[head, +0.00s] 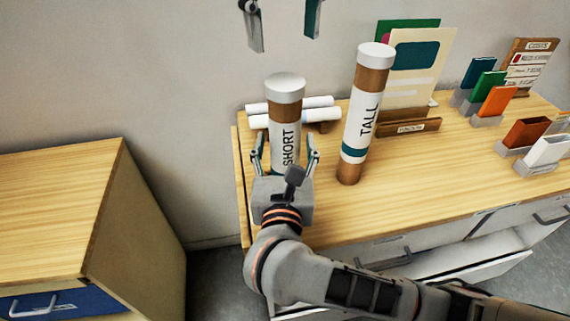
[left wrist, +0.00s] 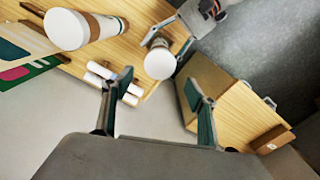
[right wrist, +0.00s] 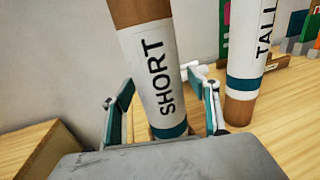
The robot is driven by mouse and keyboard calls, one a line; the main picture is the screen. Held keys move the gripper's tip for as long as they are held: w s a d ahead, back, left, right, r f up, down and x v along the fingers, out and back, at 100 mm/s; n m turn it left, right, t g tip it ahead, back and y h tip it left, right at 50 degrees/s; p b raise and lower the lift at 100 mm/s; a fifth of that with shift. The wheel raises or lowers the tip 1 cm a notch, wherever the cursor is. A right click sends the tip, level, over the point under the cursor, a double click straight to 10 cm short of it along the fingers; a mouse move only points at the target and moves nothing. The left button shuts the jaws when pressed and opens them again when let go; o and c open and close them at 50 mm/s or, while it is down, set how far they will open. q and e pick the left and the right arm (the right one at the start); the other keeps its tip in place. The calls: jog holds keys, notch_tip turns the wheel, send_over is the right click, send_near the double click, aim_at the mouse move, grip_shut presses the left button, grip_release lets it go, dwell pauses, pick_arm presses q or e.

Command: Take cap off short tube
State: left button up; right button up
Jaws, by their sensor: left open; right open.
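The short tube (head: 285,115) stands upright on the wooden table, a brown tube with a white "SHORT" label and a white cap (head: 285,82) on top. In the left wrist view its cap (left wrist: 160,63) shows from above. My right gripper (head: 285,140) is open, with one finger on each side of the tube's labelled part; the right wrist view shows the tube (right wrist: 158,75) between the fingers. My left gripper (head: 284,40) is open and empty above the cap, its fingers pointing down. Its fingers also show in the left wrist view (left wrist: 157,87).
A tall tube (head: 363,115) with a white cap stands to the right. White rolls (head: 310,110) lie behind the short tube. A card stand (head: 408,126) and small coloured holders (head: 525,132) stand farther right. A separate wooden cabinet (head: 60,205) is at left, across a gap.

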aim_at(285, 81)
jog(key=c, duration=1.7)
pick_arm(q)
jog(key=shift+o, duration=0.8)
pick_arm(e)
grip_shut()
pick_arm(q)
jog(key=shift+r+m, duration=1.3)
jog(key=shift+r, duration=0.8)
notch_tip(285, 81, down, 12)
jog(key=shift+r, duration=0.15)
jog(key=shift+c, duration=0.3)
jog(key=c, duration=1.3)
jog(key=shift+o, duration=0.2)
jog(key=shift+r, duration=0.3)
jog(key=shift+r, duration=0.75)
